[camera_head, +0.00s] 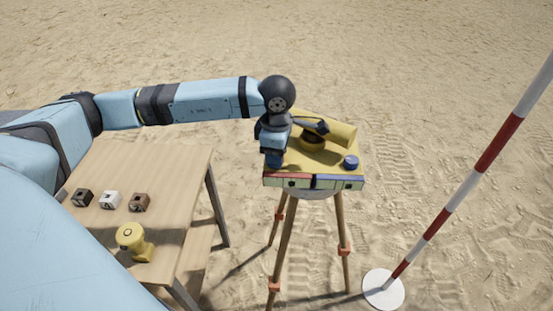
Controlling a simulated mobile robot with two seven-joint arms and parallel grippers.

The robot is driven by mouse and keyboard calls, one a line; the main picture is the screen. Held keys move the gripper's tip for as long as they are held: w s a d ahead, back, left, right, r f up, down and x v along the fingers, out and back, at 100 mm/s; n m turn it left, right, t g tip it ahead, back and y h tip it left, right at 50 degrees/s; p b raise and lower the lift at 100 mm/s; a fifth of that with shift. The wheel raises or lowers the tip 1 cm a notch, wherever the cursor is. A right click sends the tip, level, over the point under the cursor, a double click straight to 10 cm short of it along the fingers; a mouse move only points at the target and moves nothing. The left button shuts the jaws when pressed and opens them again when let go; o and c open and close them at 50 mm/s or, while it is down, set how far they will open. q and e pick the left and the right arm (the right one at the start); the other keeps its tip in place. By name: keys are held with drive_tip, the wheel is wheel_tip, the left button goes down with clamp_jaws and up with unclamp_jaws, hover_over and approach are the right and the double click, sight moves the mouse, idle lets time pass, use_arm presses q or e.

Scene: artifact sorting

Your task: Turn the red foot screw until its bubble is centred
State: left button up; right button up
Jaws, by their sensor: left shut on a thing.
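A yellow levelling instrument (341,133) with a yellow tube stands on a tripod (284,240). My left gripper (273,162) points down at the left front corner of its plate, shut on what appears to be the red foot screw. The gripper hides that screw. A blue foot screw (350,162) shows at the right of the plate. On the front edge are a red-framed bubble vial (288,182) at left and a blue-framed vial (338,183) at right. The bubbles are too small to place surely. My right gripper is out of view.
A wooden table (185,170) at left holds a black cube (83,197), a white cube (110,200), a brown cube (139,202) and a yellow knobbed object (133,241). A red-and-white pole (465,187) on a white disc (383,290) stands right. Open sand lies around.

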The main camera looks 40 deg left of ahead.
use_arm(q)
drive_tip(key=m+b, duration=0.3)
drive_tip(key=b, duration=0.1)
drive_tip(key=m+b, duration=0.2)
drive_tip(key=b, duration=0.1)
drive_tip(key=shift+f+m, duration=0.25)
drive_tip(key=shift+m, duration=0.05)
drive_tip(key=shift+m+b, duration=0.4)
drive_tip(key=m+b, duration=0.2)
drive_tip(key=shift+r+b, duration=0.15)
drive_tip(key=shift+b, duration=0.15)
drive_tip(key=shift+r+m+b, duration=0.15)
drive_tip(key=shift+m+b, duration=0.3)
drive_tip(key=shift+m, duration=0.25)
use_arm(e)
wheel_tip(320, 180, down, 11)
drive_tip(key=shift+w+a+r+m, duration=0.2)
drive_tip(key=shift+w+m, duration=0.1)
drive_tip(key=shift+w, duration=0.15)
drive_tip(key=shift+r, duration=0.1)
use_arm(q)
drive_tip(key=o, duration=0.9)
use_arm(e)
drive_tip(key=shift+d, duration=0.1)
